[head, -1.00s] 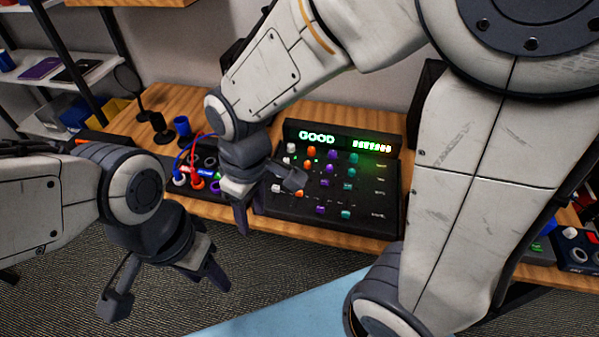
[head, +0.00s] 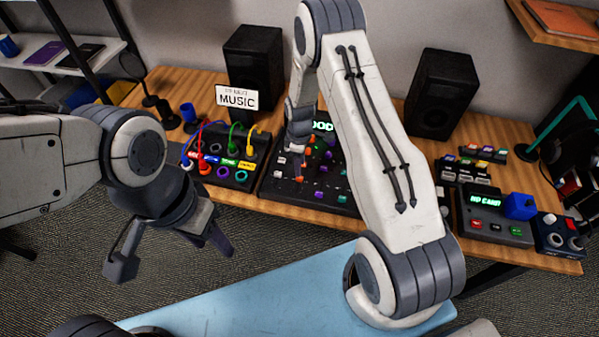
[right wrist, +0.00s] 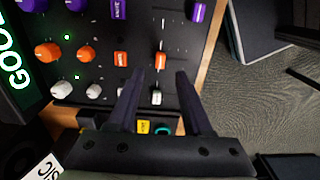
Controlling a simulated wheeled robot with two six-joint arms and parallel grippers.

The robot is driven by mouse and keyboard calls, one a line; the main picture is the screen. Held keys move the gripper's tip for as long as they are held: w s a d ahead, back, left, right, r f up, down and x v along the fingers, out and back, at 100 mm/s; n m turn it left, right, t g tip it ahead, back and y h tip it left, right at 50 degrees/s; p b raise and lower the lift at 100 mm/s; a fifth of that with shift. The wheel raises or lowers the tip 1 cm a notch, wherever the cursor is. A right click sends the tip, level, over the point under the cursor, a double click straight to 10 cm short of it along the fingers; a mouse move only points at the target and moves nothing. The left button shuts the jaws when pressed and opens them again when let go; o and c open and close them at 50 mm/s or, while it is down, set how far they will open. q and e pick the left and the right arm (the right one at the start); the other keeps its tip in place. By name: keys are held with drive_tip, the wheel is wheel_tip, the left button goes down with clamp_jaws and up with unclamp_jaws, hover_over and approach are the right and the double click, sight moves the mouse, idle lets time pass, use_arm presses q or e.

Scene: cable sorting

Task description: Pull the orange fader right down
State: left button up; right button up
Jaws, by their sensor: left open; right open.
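The black mixer panel (head: 290,190) stands on the desk with its lit display behind the knobs. In the right wrist view the orange fader (right wrist: 160,60) sits just beyond and between the fingertips of my right gripper (right wrist: 160,75). The fingers are open, one on each side of it, and I cannot tell whether they touch it. A white fader (right wrist: 156,97) lies nearer the camera, and a purple fader (right wrist: 197,12) sits further right along its slot. In the head view my right arm covers part of the panel. My left gripper (head: 215,235) is open and empty, in front of the desk.
Orange knobs (right wrist: 47,52) and an orange button (right wrist: 120,58) share the fader's row. A patch box (head: 225,165) with plugged cables stands left of the mixer. Speakers (head: 255,70) stand behind, and a keypad device (head: 495,220) is at right. Floor lies beyond the desk's front edge.

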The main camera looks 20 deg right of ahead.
sight(300, 179)
wheel_tip(300, 179, down, 6)
drive_tip(key=shift+r+p, duration=0.1)
drive_tip(key=shift+p, duration=0.5)
drive_tip(key=shift+c, duration=0.3)
clamp_jaws()
drive_tip(key=shift+s+a, duration=0.1)
